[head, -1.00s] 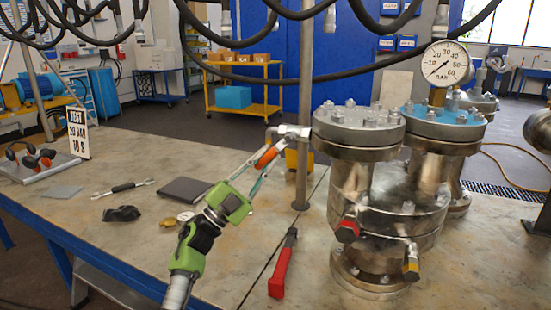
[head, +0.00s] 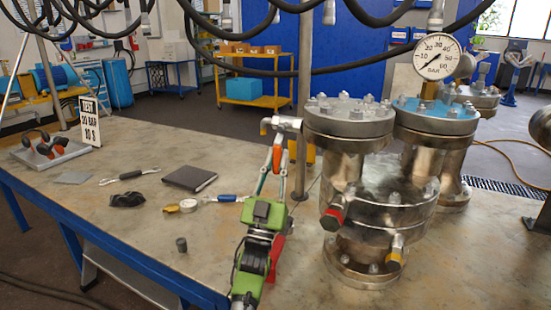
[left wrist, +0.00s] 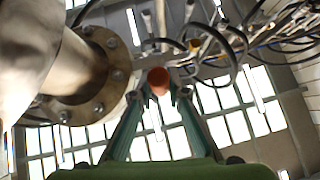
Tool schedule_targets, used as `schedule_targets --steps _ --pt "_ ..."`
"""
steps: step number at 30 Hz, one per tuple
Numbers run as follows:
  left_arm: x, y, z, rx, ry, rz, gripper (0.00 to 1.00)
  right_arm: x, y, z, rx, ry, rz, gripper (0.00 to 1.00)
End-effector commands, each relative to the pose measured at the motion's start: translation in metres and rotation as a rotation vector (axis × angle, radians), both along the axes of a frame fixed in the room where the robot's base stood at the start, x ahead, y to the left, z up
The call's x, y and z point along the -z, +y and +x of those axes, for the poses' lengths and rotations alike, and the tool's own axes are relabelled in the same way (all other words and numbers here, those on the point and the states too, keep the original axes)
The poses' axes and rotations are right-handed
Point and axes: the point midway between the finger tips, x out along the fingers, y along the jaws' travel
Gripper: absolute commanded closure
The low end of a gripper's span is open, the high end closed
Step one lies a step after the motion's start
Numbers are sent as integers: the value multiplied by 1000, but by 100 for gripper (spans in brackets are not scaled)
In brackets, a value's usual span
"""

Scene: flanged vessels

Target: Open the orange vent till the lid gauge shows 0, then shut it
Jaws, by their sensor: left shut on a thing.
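The orange vent handle (head: 278,156) hangs nearly straight down from a grey fitting (head: 282,123) at the left of the front vessel's lid (head: 348,118). My left gripper (head: 277,168) is shut on this handle from below. In the left wrist view the handle's orange end (left wrist: 158,78) shows between the two fingers. The lid gauge (head: 437,57) stands on the blue-topped vessel lid (head: 436,112). Its needle points to the lower left, below the 10 mark, near the low end; the exact reading is too small to tell. My right gripper is not in view.
A red valve handle (head: 333,217) and a yellow one (head: 395,252) stick out low on the vessel. A upright post (head: 303,100) stands close behind the vent. A test sign (head: 89,121), dark notebook (head: 190,178) and small dark cylinder (head: 181,244) are on the bench.

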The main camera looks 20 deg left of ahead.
Motion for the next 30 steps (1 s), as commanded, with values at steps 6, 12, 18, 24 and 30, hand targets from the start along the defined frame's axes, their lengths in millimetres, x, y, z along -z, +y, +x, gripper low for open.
schedule_targets --steps 6,12,18,24,30 --pt "1 -2 0 1 2 -35 100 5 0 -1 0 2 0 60" --pt "1 -2 0 2 3 -40 100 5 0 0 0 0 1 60" --pt "1 -2 0 3 3 -41 100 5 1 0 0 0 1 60" --pt "0 -2 0 1 2 -39 67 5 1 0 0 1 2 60" --pt "0 -2 0 1 2 -38 67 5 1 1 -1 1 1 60"
